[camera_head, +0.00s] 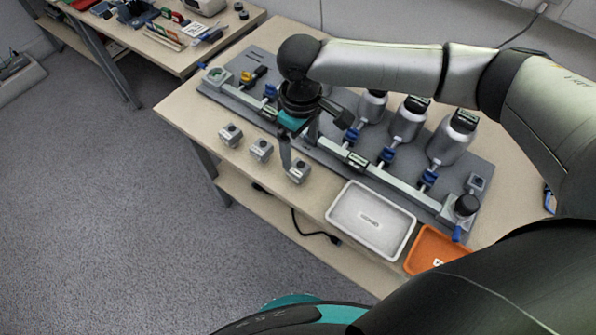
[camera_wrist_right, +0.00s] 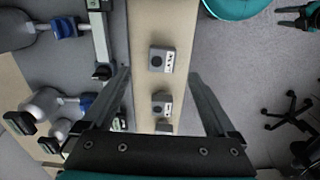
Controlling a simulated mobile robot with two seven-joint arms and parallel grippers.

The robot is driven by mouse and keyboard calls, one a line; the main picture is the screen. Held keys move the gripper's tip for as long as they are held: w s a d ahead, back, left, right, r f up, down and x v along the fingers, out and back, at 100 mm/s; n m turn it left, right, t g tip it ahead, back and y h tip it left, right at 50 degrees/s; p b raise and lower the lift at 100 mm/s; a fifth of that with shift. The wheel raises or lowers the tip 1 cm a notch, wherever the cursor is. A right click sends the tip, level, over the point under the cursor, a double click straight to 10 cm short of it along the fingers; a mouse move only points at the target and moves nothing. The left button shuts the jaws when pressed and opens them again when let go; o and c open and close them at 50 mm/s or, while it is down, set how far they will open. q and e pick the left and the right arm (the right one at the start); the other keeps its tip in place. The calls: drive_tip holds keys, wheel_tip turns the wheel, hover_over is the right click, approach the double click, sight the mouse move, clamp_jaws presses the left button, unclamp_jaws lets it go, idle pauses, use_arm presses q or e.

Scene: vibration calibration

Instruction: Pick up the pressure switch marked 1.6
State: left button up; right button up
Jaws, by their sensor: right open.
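Three small grey pressure switches stand in a row along the table's front edge: a left one (camera_head: 230,135), a middle one (camera_head: 261,149) and a right one (camera_head: 297,173). Their markings are too small to read. My right gripper (camera_head: 298,154) is open and points down above the right switch, with one finger overlapping it in the picture. In the right wrist view, the open fingers (camera_wrist_right: 158,75) frame the row: one switch (camera_wrist_right: 161,60) lies near the fingertip line, another (camera_wrist_right: 161,104) lies between the fingers, and a third is partly hidden by the gripper body.
A grey panel (camera_head: 335,172) with pipe, blue-handled valves and several silver cylinders (camera_head: 408,120) stands just behind the switches. A white tray (camera_head: 372,219) and an orange tray (camera_head: 432,249) lie to the right. Another cluttered table (camera_head: 185,58) is at upper left.

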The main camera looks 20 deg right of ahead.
sight(298, 168)
wheel_tip(298, 168, down, 3)
drive_tip(key=shift+f+b, duration=0.15)
drive_tip(key=shift+b, duration=0.2)
drive_tip(key=f, duration=0.1)
drive_tip(key=f+b, duration=0.1)
drive_tip(key=f, duration=0.1)
drive_tip(key=f+b, duration=0.1)
drive_tip(key=f, duration=0.1)
drive_tip(key=shift+a, duration=0.25)
drive_tip(key=shift+f, duration=0.15)
drive_tip(key=shift+c, duration=0.3)
drive_tip(key=c, duration=1)
clamp_jaws()
